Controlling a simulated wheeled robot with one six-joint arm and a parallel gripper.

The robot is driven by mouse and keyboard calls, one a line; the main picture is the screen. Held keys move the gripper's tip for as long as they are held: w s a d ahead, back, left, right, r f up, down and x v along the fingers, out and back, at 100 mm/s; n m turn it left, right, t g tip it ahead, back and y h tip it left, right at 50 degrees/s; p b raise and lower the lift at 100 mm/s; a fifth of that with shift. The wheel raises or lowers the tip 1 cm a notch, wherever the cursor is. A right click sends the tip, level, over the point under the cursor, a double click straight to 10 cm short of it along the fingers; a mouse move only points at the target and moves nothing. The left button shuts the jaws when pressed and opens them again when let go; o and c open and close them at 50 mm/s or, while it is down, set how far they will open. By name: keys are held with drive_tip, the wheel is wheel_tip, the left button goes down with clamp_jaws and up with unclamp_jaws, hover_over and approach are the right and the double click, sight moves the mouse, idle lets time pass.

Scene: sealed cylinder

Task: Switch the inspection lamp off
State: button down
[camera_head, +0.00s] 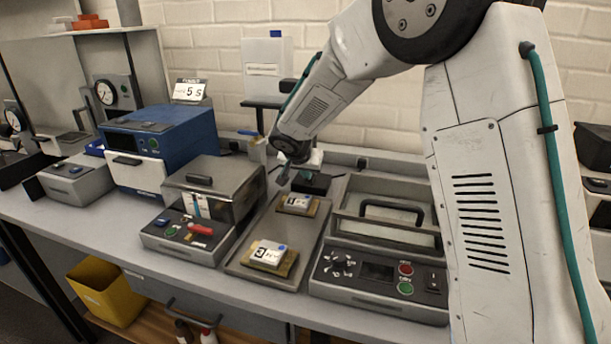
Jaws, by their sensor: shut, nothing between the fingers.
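My gripper (283,178) points down over the back of the grey tray in the middle of the bench. Its fingers are small in view and shut, with nothing held. A small black box (316,184) with a greenish part on top stands just right of the fingertips, partly behind them. I cannot tell whether they touch. A pale block shows above this box, partly hidden by my wrist. I cannot clearly make out the inspection lamp or its switch, or whether it is lit.
The tray (238,262) holds two labelled blocks, one marked 3 (268,252), the other farther back (298,203). A grey machine with a lid (212,190) stands left, a machine with a black handle (388,212) right. A blue box (160,135) stands behind left.

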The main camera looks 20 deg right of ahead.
drive_tip(key=shift+r, duration=0.15)
drive_tip(key=shift+r, duration=0.3)
drive_tip(key=s+a+f+v, duration=0.1)
drive_tip(key=v, duration=1.1)
drive_tip(key=shift+s, duration=0.15)
drive_tip(key=shift+r, duration=0.15)
drive_tip(key=s+d+r+n+g, duration=0.1)
drive_tip(key=s+d+r, duration=0.15)
drive_tip(key=s, duration=0.25)
drive_tip(key=s+d+r+g, duration=0.1)
drive_tip(key=s+d, duration=0.3)
drive_tip(key=s, duration=0.2)
drive_tip(key=s+d+f+n+g+y, duration=0.2)
drive_tip(key=s+n+y, duration=0.2)
drive_tip(key=s, duration=2.4)
drive_tip(key=shift+s+d+n+g, duration=0.2)
drive_tip(key=shift+s+n+g, duration=0.1)
drive_tip(key=shift+n, duration=0.6)
